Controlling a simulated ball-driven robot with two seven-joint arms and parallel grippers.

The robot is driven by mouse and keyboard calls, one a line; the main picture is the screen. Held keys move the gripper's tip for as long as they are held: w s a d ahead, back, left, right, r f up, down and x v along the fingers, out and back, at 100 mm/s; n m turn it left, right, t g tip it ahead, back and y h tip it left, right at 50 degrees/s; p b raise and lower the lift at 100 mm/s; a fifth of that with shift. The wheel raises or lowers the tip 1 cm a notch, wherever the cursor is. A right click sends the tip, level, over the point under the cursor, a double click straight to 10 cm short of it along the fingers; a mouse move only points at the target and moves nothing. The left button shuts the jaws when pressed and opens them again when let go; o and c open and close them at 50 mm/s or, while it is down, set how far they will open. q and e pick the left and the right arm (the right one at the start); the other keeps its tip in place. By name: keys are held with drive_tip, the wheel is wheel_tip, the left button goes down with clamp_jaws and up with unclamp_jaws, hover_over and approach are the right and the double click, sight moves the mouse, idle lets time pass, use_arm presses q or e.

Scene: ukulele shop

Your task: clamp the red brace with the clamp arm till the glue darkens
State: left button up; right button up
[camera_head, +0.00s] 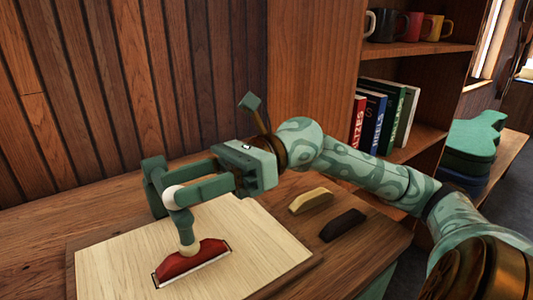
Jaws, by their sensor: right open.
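The red brace (205,258) lies on the pale wooden board (270,250), inside a thin dark outline with a pale strip along its front edge. The green clamp arm (181,220) reaches down to the brace, and its pale tip (189,248) appears to rest on the brace's top. A pale round knob (172,192) sits on the clamp arm, by its green post (153,172). My right gripper (188,182) is open, its fingers pointing left at the knob; contact cannot be told. My left gripper is out of view.
A cream brace (310,200) and a dark brace (343,225) lie on the bench right of the board. Shelves with books (380,120) and mugs (400,26) stand behind my right arm. A wooden plank wall (110,90) closes the back.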

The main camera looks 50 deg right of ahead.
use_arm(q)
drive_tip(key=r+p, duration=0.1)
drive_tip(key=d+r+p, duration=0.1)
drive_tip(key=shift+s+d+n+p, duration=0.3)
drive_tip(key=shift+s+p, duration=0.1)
use_arm(e)
drive_tip(key=v, duration=1.4)
drive_tip(key=shift+d, duration=0.1)
